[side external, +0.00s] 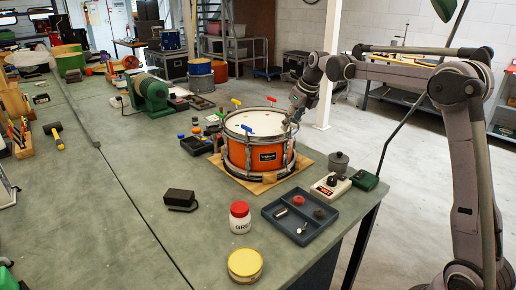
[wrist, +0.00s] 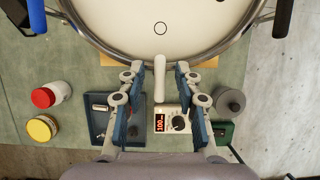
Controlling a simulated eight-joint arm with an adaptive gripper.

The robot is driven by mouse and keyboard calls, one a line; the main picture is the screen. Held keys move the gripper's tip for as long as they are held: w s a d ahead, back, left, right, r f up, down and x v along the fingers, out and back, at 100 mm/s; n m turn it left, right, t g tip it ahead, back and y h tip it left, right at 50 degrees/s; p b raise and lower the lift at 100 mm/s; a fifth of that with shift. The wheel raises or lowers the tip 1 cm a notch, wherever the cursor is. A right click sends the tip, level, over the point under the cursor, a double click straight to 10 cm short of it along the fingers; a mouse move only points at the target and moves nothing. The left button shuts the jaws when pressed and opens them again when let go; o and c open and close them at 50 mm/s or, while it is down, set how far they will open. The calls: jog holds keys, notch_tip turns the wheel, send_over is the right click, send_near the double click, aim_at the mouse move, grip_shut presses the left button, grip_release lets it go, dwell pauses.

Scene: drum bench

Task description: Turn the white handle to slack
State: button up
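The orange snare drum (side external: 262,155) stands on a wooden board on the bench, with coloured handles around its rim. In the wrist view the white handle (wrist: 158,82) is upright in the picture, at the near edge of the drum (wrist: 160,45). My gripper (wrist: 160,72) is open around it, one finger on each side, with visible gaps on both sides. In the side view my gripper (side external: 297,112) is at the drum's right rim, and the white handle cannot be made out there. A blue handle (wrist: 37,16) and a black handle (wrist: 284,18) show at the rim.
A white box with a lit display (wrist: 170,120) reading about 100 and a knob sits below the handle. A blue tray (side external: 300,218), grey lidded pot (side external: 338,162), green case (side external: 364,180), red-capped jar (side external: 240,217) and yellow tin (side external: 245,264) stand near.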

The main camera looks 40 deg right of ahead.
jog(key=shift+w+f, duration=0.1)
jog(key=shift+f, duration=0.2)
grip_shut()
jog(key=shift+n, duration=0.3)
jog(key=n+y, duration=0.2)
jog(key=n, duration=0.2)
jog(key=shift+n, duration=0.3)
jog(key=n, duration=0.2)
jog(key=n+g+y, duration=0.1)
jog(key=n, duration=0.1)
jog(key=shift+n+g, duration=0.3)
jog(key=n, duration=0.2)
jog(key=n+g+y, duration=0.1)
jog(key=n, duration=0.1)
jog(key=shift+n+g, duration=0.3)
jog(key=shift+n+g+y, duration=0.3)
jog(key=shift+n+g, duration=0.5)
jog(key=shift+n, duration=1.1)
